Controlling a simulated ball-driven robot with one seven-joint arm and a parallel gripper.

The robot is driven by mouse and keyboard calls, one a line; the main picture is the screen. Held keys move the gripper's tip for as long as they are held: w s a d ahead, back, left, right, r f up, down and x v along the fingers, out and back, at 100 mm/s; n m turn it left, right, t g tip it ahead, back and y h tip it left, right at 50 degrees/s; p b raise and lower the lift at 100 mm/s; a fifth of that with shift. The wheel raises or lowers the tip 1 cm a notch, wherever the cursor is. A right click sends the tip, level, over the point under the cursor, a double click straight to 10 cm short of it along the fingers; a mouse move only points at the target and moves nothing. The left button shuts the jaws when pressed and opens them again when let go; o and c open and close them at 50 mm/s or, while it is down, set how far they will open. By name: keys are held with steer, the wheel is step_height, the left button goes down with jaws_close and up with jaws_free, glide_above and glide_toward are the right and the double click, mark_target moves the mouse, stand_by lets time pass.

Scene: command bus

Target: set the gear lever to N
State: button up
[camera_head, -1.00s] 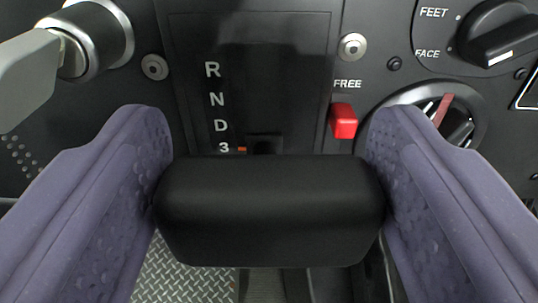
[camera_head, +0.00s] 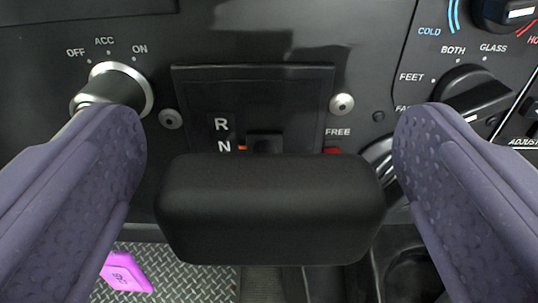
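The gear lever's wide black handle (camera_head: 270,210) lies between the two purple fingers of my gripper (camera_head: 269,135). A narrow gap shows between the handle and each fingertip, so my gripper is open around it. Behind the handle, the black gear panel (camera_head: 300,88) shows the letters R and N (camera_head: 224,146). The orange pointer (camera_head: 242,148) stands beside N. The handle hides the lower letters of the scale.
The ignition switch (camera_head: 118,85) is at the left, close behind my left finger. Black dials (camera_head: 470,88) are at the right. A pink tag (camera_head: 127,272) hangs over the diamond-plate floor (camera_head: 190,277).

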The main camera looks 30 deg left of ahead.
steer(key=p+v, duration=0.2)
steer(key=v, duration=0.5)
steer(key=shift+s+d, duration=0.25)
steer(key=shift+s, duration=0.05)
steer(key=shift+r, duration=0.1)
